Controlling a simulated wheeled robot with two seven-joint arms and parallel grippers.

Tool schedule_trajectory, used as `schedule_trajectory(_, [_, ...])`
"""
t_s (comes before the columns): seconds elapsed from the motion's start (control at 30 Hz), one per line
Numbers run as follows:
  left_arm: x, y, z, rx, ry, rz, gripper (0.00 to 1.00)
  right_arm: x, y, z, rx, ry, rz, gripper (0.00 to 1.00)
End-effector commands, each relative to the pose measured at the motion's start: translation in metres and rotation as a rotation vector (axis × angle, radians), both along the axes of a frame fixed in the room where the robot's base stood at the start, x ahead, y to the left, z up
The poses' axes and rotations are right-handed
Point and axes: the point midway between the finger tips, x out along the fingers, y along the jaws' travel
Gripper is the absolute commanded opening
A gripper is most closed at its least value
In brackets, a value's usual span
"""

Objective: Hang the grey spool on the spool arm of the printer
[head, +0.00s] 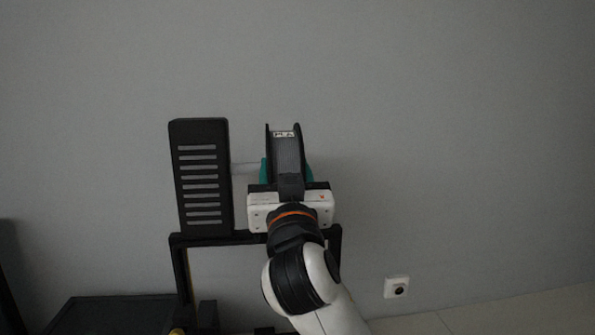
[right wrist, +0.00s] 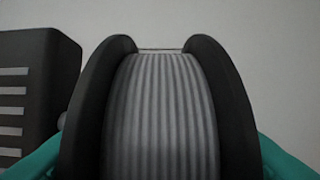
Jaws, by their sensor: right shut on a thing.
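The grey spool (head: 287,153), with dark flanges and a small label on its top edge, is upright and seen edge-on. My right gripper (head: 287,170) is shut on it, with a teal finger on each side. In the right wrist view the spool's ribbed grey winding (right wrist: 160,115) fills the middle. The spool arm (head: 245,165) is a pale rod reaching from the printer's slotted black box (head: 201,175) toward the spool's left side. The teal finger hides where it meets the spool, so I cannot tell whether it enters the hub. My left gripper is not in view.
The printer's black frame (head: 215,240) stands below the box, partly behind my right arm. A dark flat surface (head: 110,315) lies at lower left. A wall socket (head: 397,288) is at lower right. The space right of the spool is clear before the grey wall.

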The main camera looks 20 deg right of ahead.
Motion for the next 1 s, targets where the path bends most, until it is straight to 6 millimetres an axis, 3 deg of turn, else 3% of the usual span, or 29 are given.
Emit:
schedule_trajectory(0.53, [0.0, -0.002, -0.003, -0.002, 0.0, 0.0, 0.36, 0.01, 0.036, -0.002, 0.002, -0.003, 0.003, 0.11])
schedule_trajectory(1.0, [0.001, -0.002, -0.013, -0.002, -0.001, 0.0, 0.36, 0.013, 0.047, -0.009, 0.001, -0.003, 0.002, 0.11])
